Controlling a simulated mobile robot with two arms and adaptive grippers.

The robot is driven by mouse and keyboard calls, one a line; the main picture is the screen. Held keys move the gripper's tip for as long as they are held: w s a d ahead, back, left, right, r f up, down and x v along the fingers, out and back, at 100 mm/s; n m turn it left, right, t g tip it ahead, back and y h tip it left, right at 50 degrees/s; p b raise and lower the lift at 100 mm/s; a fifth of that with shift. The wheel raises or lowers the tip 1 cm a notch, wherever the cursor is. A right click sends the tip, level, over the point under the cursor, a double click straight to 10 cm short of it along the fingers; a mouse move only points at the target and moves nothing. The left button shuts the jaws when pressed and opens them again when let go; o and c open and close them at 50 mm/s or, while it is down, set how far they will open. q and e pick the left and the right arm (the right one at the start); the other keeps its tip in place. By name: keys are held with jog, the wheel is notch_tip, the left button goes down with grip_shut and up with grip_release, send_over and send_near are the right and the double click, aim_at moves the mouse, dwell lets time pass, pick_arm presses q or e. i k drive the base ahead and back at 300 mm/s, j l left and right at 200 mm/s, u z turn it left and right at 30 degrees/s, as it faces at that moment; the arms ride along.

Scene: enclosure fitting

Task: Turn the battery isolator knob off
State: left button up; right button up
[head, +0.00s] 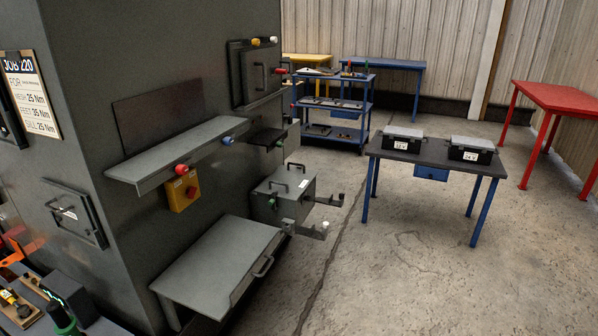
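The knob's setting is too small to tell. A larger red knob (181,169) sits on the shelf's front edge just above the box, and a blue knob (227,140) is farther right along that edge. Neither of my grippers shows in the head view.
The grey shelf (150,163) overhangs the yellow box. A lower grey ledge with a handle (215,262) juts out below. A grey box (270,200) and brackets (322,233) project at right. Two labelled cases (402,139) stand on a dark table.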

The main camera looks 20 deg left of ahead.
aim_at(192, 192)
jog(key=i+l, duration=0.15)
jog(key=i, duration=0.4)
jog(key=i+l, duration=0.15)
jog(key=i, duration=0.35)
jog(key=i+l, duration=0.15)
jog(key=i, duration=0.4)
jog(key=z, duration=0.05)
